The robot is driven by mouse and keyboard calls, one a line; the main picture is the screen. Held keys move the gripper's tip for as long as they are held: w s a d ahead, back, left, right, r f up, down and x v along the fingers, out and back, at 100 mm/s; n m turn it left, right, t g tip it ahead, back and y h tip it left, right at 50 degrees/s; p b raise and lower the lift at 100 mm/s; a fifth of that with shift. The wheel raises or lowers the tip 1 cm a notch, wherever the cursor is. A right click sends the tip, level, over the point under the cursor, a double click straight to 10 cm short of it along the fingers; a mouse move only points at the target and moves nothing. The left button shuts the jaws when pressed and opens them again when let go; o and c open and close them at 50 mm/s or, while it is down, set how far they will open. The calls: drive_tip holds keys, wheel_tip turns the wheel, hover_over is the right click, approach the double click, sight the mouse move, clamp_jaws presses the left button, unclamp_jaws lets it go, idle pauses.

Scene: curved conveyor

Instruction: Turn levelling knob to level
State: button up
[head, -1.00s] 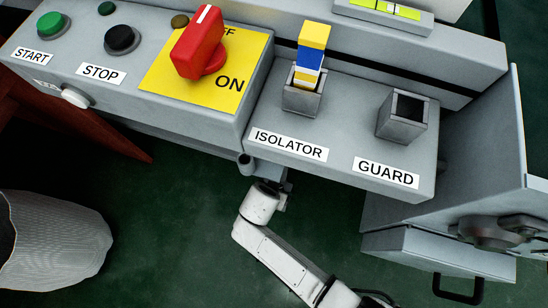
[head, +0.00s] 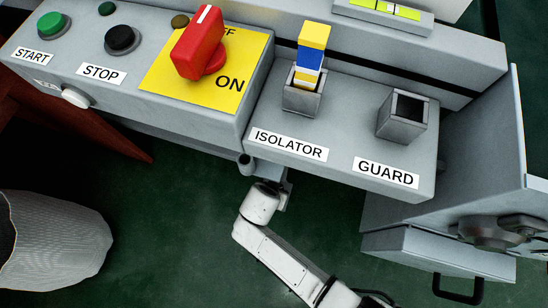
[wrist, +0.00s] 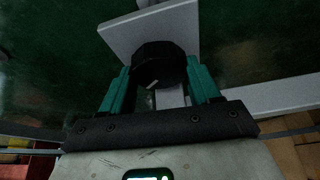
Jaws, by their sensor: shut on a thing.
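The levelling knob (wrist: 158,58) is black and round with a pale mark on its near edge, in front of a light grey plate in the wrist view. My gripper (wrist: 158,76) has its two green fingers on either side of the knob and is shut on it. In the head view my arm reaches under the console's front edge, and the knob and fingers are hidden there. A spirit level (head: 384,14) with a yellow-green vial is partly cut off at the top of the head view. Its bubble is too small to read.
The grey console (head: 350,150) overhangs my arm. It carries a red switch (head: 198,45) on a yellow plate, an isolator socket (head: 303,98) holding a coloured block, and an empty guard socket (head: 402,115). A ribbed bin (head: 55,240) stands lower left. Green floor is clear around my arm.

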drive_tip(key=shift+d+r+n+y+p, duration=0.15)
drive_tip(key=shift+n+y+p, duration=0.35)
drive_tip(key=shift+n+p, duration=0.5)
drive_tip(key=n+y+p, duration=0.1)
drive_tip(key=n+p, duration=0.1)
drive_tip(key=n, duration=0.1)
drive_tip(key=shift+d+n, duration=0.1)
drive_tip(key=shift+n, duration=0.2)
drive_tip(key=shift+n+y+p, duration=0.9)
drive_tip(key=shift+n+p, duration=0.5)
drive_tip(key=shift+n, duration=0.7)
drive_tip(key=o, duration=1.1)
drive_tip(key=shift+c, duration=0.2)
